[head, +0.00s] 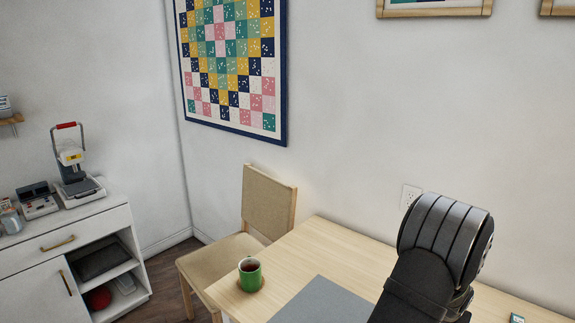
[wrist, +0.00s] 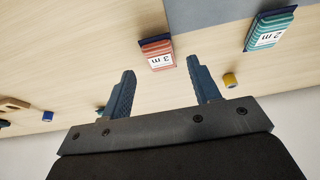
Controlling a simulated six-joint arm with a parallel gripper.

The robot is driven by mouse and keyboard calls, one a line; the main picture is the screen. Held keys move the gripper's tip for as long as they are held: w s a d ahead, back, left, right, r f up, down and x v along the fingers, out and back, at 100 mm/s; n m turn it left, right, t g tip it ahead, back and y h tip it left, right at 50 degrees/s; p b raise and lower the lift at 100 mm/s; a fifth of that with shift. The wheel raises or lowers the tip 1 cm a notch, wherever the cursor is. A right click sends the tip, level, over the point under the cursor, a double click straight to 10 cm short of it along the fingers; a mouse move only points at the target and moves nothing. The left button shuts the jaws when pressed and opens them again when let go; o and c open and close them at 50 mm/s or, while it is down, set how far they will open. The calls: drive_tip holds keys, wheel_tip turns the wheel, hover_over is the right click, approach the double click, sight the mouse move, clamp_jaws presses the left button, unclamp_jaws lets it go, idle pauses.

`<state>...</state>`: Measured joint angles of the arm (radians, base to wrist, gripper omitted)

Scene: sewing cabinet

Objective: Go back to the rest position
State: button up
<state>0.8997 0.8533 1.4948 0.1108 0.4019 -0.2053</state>
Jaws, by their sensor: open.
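My gripper (wrist: 160,95) shows in the wrist view with its two dark blue fingers spread apart and nothing between them. It is above the light wooden table (wrist: 85,50). A red block-like item (wrist: 157,54) labelled "3 m" lies beyond the gap between the fingertips, apart from them. In the head view my dark arm rises over the right part of the table (head: 330,239); the gripper itself is hidden there.
A teal item (wrist: 270,30) labelled "2 m", a yellow piece (wrist: 230,80) and a blue piece (wrist: 47,116) lie on the table. A green mug (head: 250,275) stands near the left edge, beside a grey mat (head: 325,303). A chair (head: 266,205) stands behind.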

wheel_tip(320, 180, up, 2)
drive_tip(key=s+d+r, duration=0.2)
drive_tip(key=s+r, duration=0.5)
drive_tip(key=s, duration=0.5)
drive_tip(key=w+d+f, duration=0.1)
drive_tip(key=w+d, duration=0.9)
drive_tip(key=w, duration=0.3)
drive_tip(key=shift+w+d+f, duration=0.15)
drive_tip(key=shift+d+f, duration=0.05)
